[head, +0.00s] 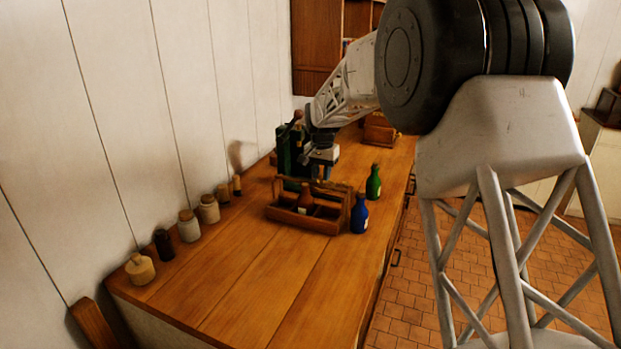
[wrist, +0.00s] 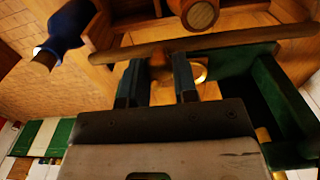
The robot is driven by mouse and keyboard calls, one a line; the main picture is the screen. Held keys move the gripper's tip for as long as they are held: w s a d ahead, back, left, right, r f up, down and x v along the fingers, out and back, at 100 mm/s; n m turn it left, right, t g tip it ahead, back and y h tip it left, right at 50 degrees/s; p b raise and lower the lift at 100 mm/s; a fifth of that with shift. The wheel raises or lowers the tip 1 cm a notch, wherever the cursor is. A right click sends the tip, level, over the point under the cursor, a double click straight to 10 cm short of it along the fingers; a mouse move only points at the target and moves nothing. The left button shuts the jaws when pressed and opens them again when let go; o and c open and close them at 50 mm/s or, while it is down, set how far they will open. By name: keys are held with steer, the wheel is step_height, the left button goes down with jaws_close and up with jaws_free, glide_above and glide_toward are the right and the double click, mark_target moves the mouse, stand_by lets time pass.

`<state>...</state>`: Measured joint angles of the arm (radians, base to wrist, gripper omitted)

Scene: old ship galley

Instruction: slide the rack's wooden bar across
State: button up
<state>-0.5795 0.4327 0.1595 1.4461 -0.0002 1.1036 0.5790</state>
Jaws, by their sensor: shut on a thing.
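The wooden rack (head: 322,226) stands on the counter with a brown bottle (head: 305,197) in one of its compartments. In the wrist view, the rack's wooden bar (wrist: 245,40) runs across the upper part of the picture. My gripper (head: 321,172) reaches down at the rack's far side. In the wrist view, my gripper (wrist: 156,72) has its two dark fingers at the bar, shut on a small brown wooden knob (wrist: 158,63) between them. The exact contact is partly hidden by the fingers. The head view shows the bar only poorly.
A blue bottle (head: 359,215) stands close to the rack's right side, and a green bottle (head: 374,183) stands behind it. Dark green containers (head: 288,150) are behind the rack. Several jars (head: 189,226) line the wall. The counter's near part (head: 262,290) is clear.

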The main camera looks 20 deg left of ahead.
steer(key=shift+s, duration=0.75)
steer(key=o, duration=0.9)
steer(key=shift+r, duration=0.1)
step_height(320, 180, up, 7)
steer(key=shift+f, duration=0.1)
stand_by(0.7)
